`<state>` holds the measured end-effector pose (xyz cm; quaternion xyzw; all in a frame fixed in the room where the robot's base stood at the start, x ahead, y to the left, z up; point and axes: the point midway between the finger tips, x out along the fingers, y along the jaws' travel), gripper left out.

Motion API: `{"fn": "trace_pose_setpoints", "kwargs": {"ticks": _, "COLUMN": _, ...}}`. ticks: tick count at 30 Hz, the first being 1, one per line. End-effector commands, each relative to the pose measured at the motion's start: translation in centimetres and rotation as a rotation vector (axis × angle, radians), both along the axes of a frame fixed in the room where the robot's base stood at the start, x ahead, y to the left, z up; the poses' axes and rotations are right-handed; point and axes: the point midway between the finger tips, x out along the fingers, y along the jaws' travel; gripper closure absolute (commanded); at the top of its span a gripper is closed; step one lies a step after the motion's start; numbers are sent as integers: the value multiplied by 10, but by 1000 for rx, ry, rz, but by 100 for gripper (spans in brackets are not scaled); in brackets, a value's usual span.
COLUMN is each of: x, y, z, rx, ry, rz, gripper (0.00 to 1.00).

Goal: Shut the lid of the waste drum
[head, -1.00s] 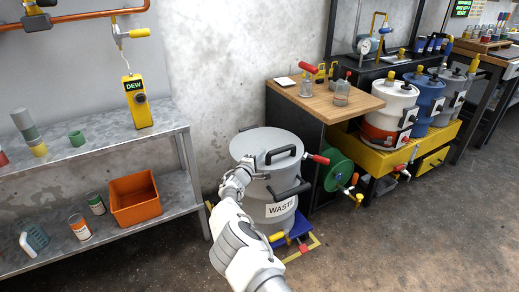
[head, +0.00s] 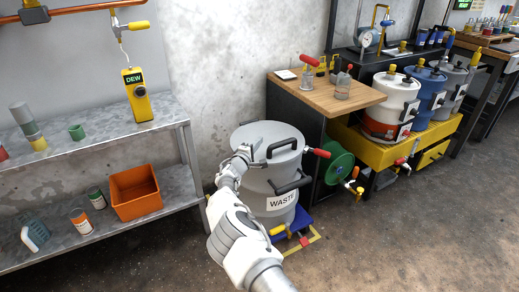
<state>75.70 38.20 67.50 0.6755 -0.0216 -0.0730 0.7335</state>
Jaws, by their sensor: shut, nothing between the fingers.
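A second black handle sticks out from the drum's front side. My gripper (head: 243,151) is shut and empty at the left part of the lid. I cannot tell whether its fingertips touch the lid. My arm hides the drum's left side.
A metal shelf (head: 95,130) with an orange bin (head: 135,194) stands at left. A wooden-topped bench (head: 325,94) and a green reel (head: 338,167) stand close at right. A blue base (head: 292,226) is under the drum. Floor in front at right is clear.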

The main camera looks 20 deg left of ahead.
Motion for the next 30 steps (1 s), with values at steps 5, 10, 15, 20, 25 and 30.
{"fn": "trace_pose_setpoints", "kwargs": {"ticks": 5, "x": -29, "y": 16, "z": -12, "rx": -5, "ry": 4, "rz": 2, "gripper": 100}}
{"fn": "trace_pose_setpoints", "kwargs": {"ticks": 10, "x": -56, "y": 28, "z": -31, "rx": -4, "ry": 2, "rz": 1, "gripper": 100}}
{"fn": "trace_pose_setpoints", "kwargs": {"ticks": 15, "x": -72, "y": 34, "z": -43, "rx": -2, "ry": 1, "rz": 0, "gripper": 100}}
{"fn": "trace_pose_setpoints", "kwargs": {"ticks": 20, "x": -77, "y": 37, "z": -47, "rx": 0, "ry": 0, "rz": -1, "gripper": 100}}
{"fn": "trace_pose_setpoints", "kwargs": {"ticks": 25, "x": -65, "y": 15, "z": -29, "rx": 32, "ry": 6, "rz": -61, "gripper": 100}}
{"fn": "trace_pose_setpoints", "kwargs": {"ticks": 30, "x": -39, "y": -59, "z": 23, "rx": 138, "ry": 39, "rz": -250, "gripper": 100}}
